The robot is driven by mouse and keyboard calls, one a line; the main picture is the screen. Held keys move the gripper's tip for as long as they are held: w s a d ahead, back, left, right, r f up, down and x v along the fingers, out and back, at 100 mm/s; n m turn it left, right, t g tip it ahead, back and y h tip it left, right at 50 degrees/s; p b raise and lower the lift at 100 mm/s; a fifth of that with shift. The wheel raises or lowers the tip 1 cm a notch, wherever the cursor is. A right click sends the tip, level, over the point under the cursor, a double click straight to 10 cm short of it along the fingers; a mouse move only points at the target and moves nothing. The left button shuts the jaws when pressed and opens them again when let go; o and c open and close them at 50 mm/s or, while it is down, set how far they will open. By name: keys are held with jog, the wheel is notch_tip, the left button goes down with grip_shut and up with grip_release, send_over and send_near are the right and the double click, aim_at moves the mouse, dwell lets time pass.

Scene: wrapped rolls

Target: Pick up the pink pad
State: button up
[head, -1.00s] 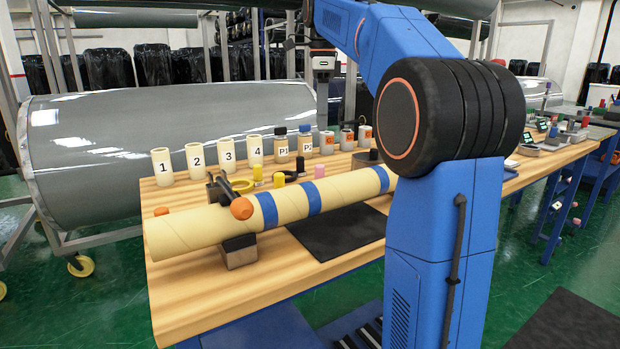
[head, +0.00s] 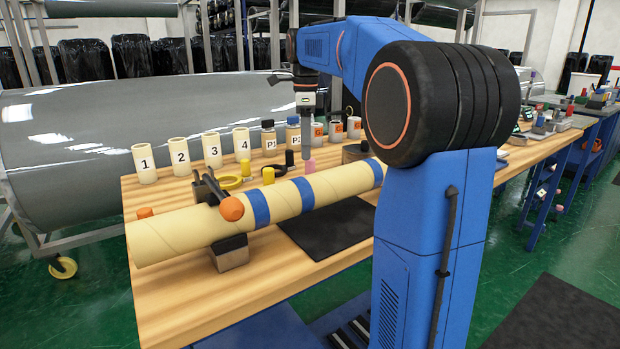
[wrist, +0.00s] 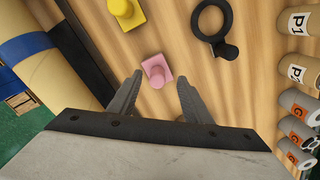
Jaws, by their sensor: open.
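The pink pad (wrist: 157,71) is a small square with a round pink knob, lying on the wooden table. In the wrist view it lies just ahead of my gripper (wrist: 157,90), roughly centred between the two fingers. The fingers are apart with nothing between them. In the head view the pink pad (head: 309,166) shows behind the long cream tube, and my gripper (head: 307,150) points down directly above or beside it; the exact gap cannot be told. The pad's base is hidden in the head view.
The long tube (head: 200,225) with blue bands lies in front.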

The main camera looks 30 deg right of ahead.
aim_at(310, 165)
jog(key=shift+s+d+f, duration=0.1)
jog(key=shift+s+f, duration=0.05)
jog(key=shift+f, duration=0.9)
jog(key=shift+s+d+f, duration=0.1)
jog(key=shift+d+f, duration=0.05)
jog(key=shift+f, duration=0.85)
jog(key=shift+s+d+f, duration=0.1)
jog(key=shift+s+f, duration=0.05)
jog(key=shift+f, duration=0.9)
grip_shut()
jog(key=shift+r, duration=0.1)
notch_tip(310, 165, up, 10)
jog(key=shift+f, duration=0.1)
